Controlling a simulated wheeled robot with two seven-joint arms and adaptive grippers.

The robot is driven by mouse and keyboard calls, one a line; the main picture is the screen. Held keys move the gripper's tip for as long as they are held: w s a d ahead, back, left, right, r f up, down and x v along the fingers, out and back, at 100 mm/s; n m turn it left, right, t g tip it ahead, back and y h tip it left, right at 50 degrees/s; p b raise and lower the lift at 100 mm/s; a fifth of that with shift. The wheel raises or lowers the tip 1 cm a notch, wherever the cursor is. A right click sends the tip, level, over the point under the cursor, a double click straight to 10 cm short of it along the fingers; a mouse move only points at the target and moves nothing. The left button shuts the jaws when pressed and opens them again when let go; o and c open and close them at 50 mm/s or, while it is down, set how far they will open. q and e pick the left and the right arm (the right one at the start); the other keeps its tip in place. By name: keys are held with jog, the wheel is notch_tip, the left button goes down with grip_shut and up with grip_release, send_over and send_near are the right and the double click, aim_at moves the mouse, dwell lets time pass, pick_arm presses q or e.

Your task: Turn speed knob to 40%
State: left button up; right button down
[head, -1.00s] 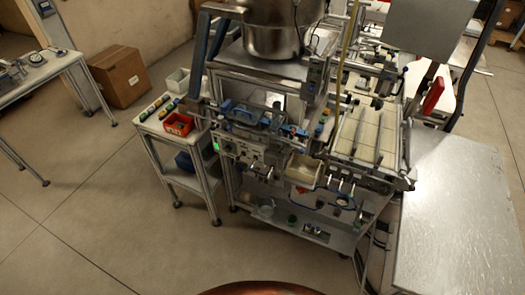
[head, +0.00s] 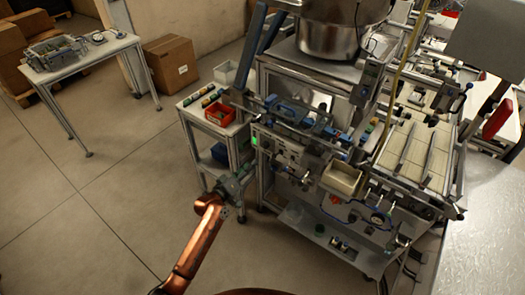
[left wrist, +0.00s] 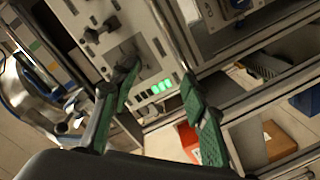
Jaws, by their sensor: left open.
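The control panel (head: 283,150) is on the front of the machine, with a lit green spot (head: 254,139) at its left end. In the left wrist view the light panel (left wrist: 145,55) carries several dark knobs and lit green switches (left wrist: 160,86). One dark knob (left wrist: 125,72) is close to the left finger's tip; I cannot read labels to tell which is the speed knob. My left gripper (head: 238,184) is below and left of the panel in the head view. In the left wrist view my left gripper (left wrist: 158,76) is open, its green-padded fingers apart and empty. My right gripper is out of view.
A side table with a red bin (head: 220,114) stands left of the machine. A cream tray (head: 342,180) juts from the machine's front, right of the panel. A cardboard box (head: 171,62) sits on the floor behind.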

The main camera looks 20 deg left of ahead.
pick_arm(q)
send_near(264, 147)
jog(key=w, duration=0.1)
jog(key=shift+t+h, duration=0.3)
jog(key=shift+h, duration=0.1)
jog(key=x, duration=0.6)
jog(key=shift+f, duration=0.2)
jog(key=shift+b+x, duration=0.3)
jog(key=shift+x, duration=0.5)
jog(key=shift+a, duration=0.1)
jog(key=shift+c, duration=0.3)
grip_shut()
